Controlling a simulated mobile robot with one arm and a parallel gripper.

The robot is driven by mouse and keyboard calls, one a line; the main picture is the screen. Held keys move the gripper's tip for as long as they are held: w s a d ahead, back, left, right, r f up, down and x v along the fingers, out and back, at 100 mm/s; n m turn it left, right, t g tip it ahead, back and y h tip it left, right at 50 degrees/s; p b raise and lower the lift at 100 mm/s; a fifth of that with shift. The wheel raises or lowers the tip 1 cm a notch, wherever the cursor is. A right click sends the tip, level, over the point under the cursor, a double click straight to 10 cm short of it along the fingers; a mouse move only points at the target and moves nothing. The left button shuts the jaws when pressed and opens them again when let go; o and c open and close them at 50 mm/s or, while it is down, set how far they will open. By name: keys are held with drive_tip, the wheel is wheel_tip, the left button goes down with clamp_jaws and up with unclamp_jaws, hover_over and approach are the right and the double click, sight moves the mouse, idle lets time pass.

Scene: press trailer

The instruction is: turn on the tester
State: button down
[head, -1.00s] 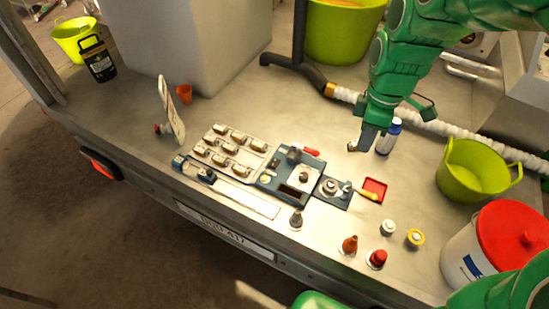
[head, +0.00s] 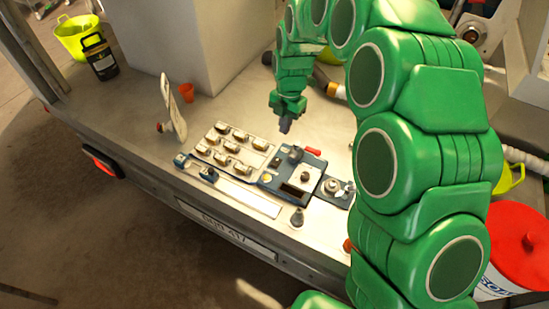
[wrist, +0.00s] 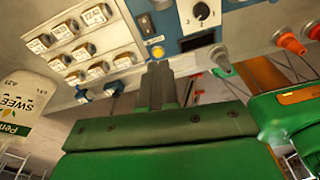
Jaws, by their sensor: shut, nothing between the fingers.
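A blue unit with a white dial plate, which looks like the tester (head: 283,188), lies on the metal deck. It also shows at the top of the wrist view (wrist: 187,22). Its white plate has a black knob (wrist: 202,13) with numbers around it, and a dark window (wrist: 196,42) sits below. My gripper (head: 285,127) is shut and empty, held above the deck behind the unit. In the wrist view its fingertips (wrist: 160,66) appear just below the yellow button, apparently apart from it.
A tray of several labelled blocks (head: 213,148) adjoins the unit's left. My arm hides much of the right side, beside a red-lidded bucket (head: 527,235).

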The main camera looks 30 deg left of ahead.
drive_tip(key=a+f+n, duration=0.1)
drive_tip(key=a+f, duration=0.1)
approach(274, 165)
drive_tip(key=shift+n, duration=0.3)
drive_tip(key=f, duration=0.6)
drive_tip(key=shift+s+f, duration=0.25)
drive_tip(key=shift+f, duration=0.15)
drive_tip(key=shift+s+f, duration=0.1)
